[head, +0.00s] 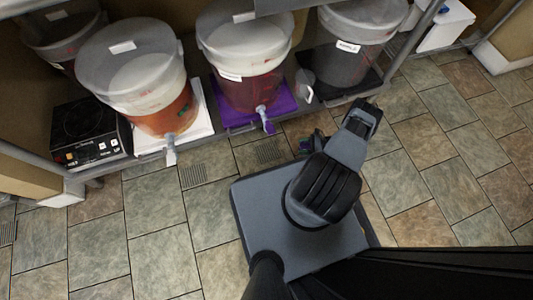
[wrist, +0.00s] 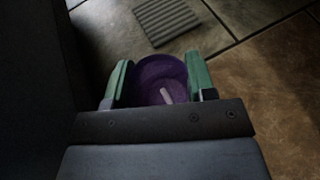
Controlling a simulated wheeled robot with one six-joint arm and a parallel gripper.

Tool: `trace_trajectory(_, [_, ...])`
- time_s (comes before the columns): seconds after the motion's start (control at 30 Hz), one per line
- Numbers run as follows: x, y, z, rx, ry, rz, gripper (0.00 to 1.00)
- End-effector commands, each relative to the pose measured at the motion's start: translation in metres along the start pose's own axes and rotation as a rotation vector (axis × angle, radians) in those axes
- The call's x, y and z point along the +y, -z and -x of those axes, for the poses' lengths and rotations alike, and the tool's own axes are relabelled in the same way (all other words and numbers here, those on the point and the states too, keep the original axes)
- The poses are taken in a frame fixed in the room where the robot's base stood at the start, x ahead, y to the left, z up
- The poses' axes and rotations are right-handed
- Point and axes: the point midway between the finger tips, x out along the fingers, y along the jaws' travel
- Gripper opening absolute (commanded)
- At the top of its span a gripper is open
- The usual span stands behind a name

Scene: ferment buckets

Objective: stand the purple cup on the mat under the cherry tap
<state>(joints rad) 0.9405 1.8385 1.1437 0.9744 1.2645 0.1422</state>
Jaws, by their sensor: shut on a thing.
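In the wrist view the purple cup (wrist: 158,72) is between the green fingers of my gripper (wrist: 160,84), which are shut on it. A pale streak shows inside the cup. In the head view my gripper (head: 310,145) is low, mostly hidden by my arm, right of the middle bucket's tap (head: 266,120). The middle bucket (head: 245,55) holds red liquid and stands on a purple sheet; its label is unreadable. A grey ribbed mat (head: 268,153) lies on the floor near that tap. A ribbed mat (wrist: 166,18) shows beyond the cup in the wrist view.
A bucket of orange liquid (head: 135,75) with a tap (head: 171,148) stands left, above another ribbed mat (head: 193,176). A dark bucket (head: 352,45) with a partly readable label stands right. A black hotplate (head: 88,130) is at far left. The tiled floor ahead is open.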

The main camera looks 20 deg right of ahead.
Motion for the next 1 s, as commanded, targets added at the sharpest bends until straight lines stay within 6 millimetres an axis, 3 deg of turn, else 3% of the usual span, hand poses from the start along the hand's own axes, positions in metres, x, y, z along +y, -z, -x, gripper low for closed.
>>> trace_trajectory(0.03, [0.002,0.007,-0.003,0.0,0.0,0.0,0.28])
trace_trajectory(0.17, [0.005,0.004,-0.02,-0.001,-0.003,-0.001,0.28])
trace_trajectory(0.5, [0.005,-0.03,-0.106,0.0,-0.005,0.0,0.28])
trace_trajectory(0.7, [0.005,-0.047,-0.146,0.0,-0.004,0.0,0.28])
trace_trajectory(1.0, [0.004,-0.057,-0.168,0.0,0.0,0.0,0.28])
